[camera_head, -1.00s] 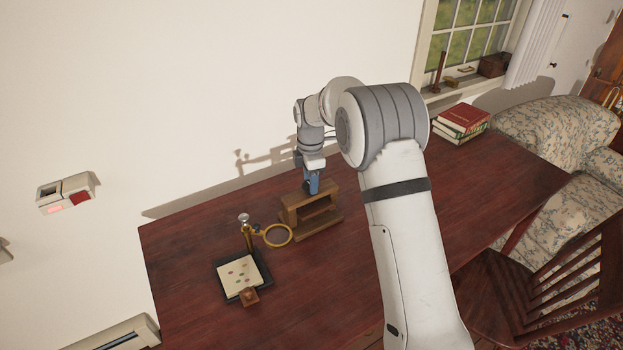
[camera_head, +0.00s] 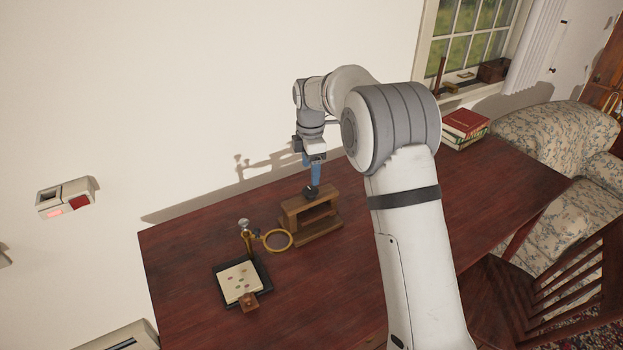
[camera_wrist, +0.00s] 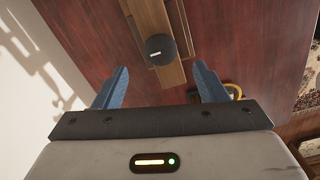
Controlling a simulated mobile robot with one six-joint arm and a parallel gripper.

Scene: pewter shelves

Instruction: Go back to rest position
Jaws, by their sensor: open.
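My gripper (camera_head: 314,170) is above the small wooden shelf (camera_head: 322,222) on the dark red table. In the wrist view, my gripper (camera_wrist: 160,88) has its two blue fingers spread wide with nothing between them. A round dark knob-like object (camera_head: 310,193) with a pale mark sits on top of the wooden shelf, just below the fingertips. It also shows in the wrist view (camera_wrist: 160,49), beyond the fingertips and apart from them.
A brass ring magnifier stand (camera_head: 277,240) and a black tray (camera_head: 262,268) with a dotted card (camera_head: 240,281) stand left of the shelf. Books (camera_head: 463,127) lie at the table's far right. A wooden chair (camera_head: 560,290) and a floral armchair (camera_head: 555,145) are at the right.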

